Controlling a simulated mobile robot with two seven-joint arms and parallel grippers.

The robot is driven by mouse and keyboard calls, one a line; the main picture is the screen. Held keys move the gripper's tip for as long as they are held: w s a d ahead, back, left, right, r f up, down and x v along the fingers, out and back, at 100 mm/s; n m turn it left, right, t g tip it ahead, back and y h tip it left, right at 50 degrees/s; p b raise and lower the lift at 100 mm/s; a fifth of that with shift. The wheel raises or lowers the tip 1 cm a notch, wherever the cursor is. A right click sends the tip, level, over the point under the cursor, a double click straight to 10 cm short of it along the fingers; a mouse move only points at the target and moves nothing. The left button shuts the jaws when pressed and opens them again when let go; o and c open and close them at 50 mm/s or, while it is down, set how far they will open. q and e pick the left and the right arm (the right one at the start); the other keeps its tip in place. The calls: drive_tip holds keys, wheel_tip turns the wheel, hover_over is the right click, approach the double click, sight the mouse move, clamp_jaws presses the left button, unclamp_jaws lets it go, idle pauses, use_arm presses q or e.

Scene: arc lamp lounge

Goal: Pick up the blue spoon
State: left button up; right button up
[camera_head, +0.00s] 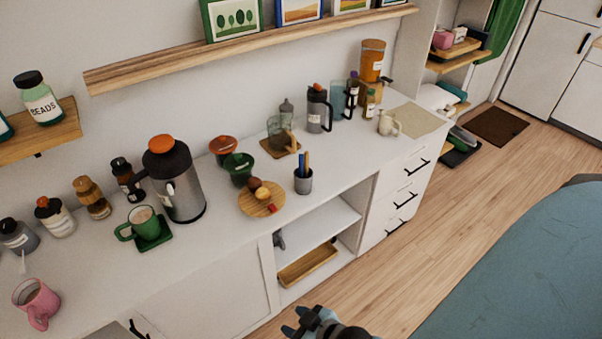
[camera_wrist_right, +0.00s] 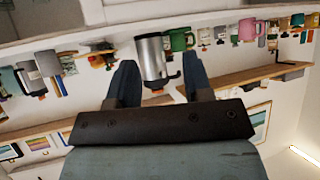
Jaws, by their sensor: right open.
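No whole spoon is plain in either view. In the head view a slim blue handle (camera_head: 307,160) stands beside a brown one in a grey cup (camera_head: 303,183) on the white counter; I cannot tell if the blue one is the spoon. My right gripper (camera_head: 306,322) is at the bottom edge of the head view, in front of the counter and well apart from the cup. In the right wrist view its two dark fingers (camera_wrist_right: 160,78) are spread, with nothing held; the steel flask (camera_wrist_right: 151,58) shows beyond them. My left gripper is not in view.
A steel flask (camera_head: 175,180), a green mug (camera_head: 145,223) and a round wooden board (camera_head: 262,205) stand left of the cup. A pink mug (camera_head: 37,302) is at the far left. A wall shelf (camera_head: 250,46) runs above. A blue surface (camera_head: 520,275) fills the lower right.

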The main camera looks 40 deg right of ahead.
drive_tip(key=w+d+f+n+h+b, duration=0.2)
drive_tip(key=w+f+n+b, duration=0.1)
drive_tip(key=w+f+n, duration=0.25)
drive_tip(key=n+g+h+b, duration=0.2)
drive_tip(key=n+h+b, duration=0.6)
drive_tip(key=n+h, duration=0.8)
approach(300, 166)
drive_tip(key=shift+h, duration=0.3)
drive_tip(key=shift+x, duration=4.65)
drive_tip(key=shift+f, duration=0.1)
drive_tip(key=shift+a, duration=0.1)
drive_tip(key=shift+c, duration=0.4)
clamp_jaws()
